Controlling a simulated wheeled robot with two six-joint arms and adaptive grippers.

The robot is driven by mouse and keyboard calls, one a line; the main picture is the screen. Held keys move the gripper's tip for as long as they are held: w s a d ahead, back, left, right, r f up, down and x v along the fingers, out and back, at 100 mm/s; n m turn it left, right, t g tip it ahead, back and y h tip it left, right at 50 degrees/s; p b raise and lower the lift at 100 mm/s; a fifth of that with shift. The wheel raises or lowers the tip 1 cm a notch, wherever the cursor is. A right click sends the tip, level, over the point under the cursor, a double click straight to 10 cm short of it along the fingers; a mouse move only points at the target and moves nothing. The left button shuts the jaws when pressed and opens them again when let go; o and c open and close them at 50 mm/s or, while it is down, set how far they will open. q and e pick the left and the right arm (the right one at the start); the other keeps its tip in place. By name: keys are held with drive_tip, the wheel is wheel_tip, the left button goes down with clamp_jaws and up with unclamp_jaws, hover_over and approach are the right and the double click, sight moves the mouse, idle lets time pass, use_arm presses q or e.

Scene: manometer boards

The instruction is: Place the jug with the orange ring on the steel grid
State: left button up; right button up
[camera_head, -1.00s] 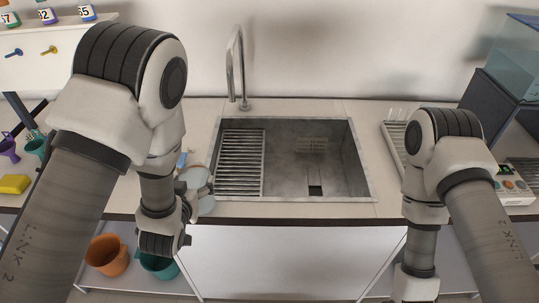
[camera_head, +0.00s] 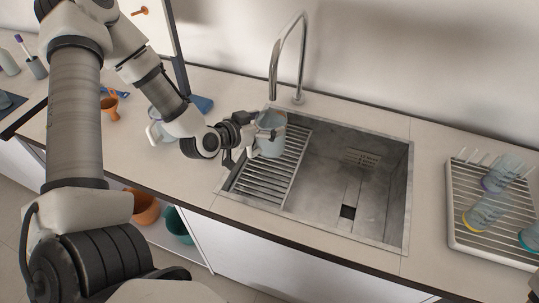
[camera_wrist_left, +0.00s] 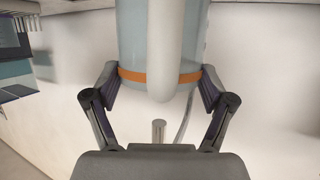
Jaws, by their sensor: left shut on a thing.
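The jug with the orange ring (camera_head: 270,134) is light blue and see-through, and it is upright at the back of the sink's left side. My left gripper (camera_head: 250,140) is shut on it. In the left wrist view, the jug's orange ring (camera_wrist_left: 132,75) and pale handle (camera_wrist_left: 165,45) show between the fingers. The steel grid (camera_head: 268,178) lies over the left part of the sink. The jug overlaps the grid's back part in the head view; I cannot tell whether it touches. My right gripper is not in view.
A curved tap (camera_head: 299,60) rises behind the sink (camera_head: 375,180). Another see-through vessel (camera_head: 155,132) stands on the counter left of my gripper. A white drying rack (camera_head: 463,205) with several ringed vessels stands at the right. The grid's front part is bare.

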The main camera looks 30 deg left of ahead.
sight(261, 147)
use_arm(q)
drive_tip(key=f, duration=0.3)
drive_tip(key=w+f, duration=0.1)
drive_tip(key=f, duration=0.2)
drive_tip(key=shift+w, duration=0.2)
drive_tip(key=shift+s+f, duration=0.2)
drive_tip(key=shift+f, duration=0.45)
drive_tip(key=shift+s+f, duration=0.15)
drive_tip(key=shift+f, duration=0.45)
drive_tip(key=shift+s+f, duration=0.1)
drive_tip(key=shift+f, duration=0.1)
drive_tip(key=shift+w+f, duration=0.2)
drive_tip(key=shift+f, duration=0.05)
drive_tip(key=o, duration=1.4)
drive_tip(key=shift+r, duration=0.1)
drive_tip(key=shift+s, duration=0.1)
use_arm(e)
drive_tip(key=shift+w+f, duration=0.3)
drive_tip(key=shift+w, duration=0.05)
use_arm(q)
drive_tip(key=shift+r, duration=0.1)
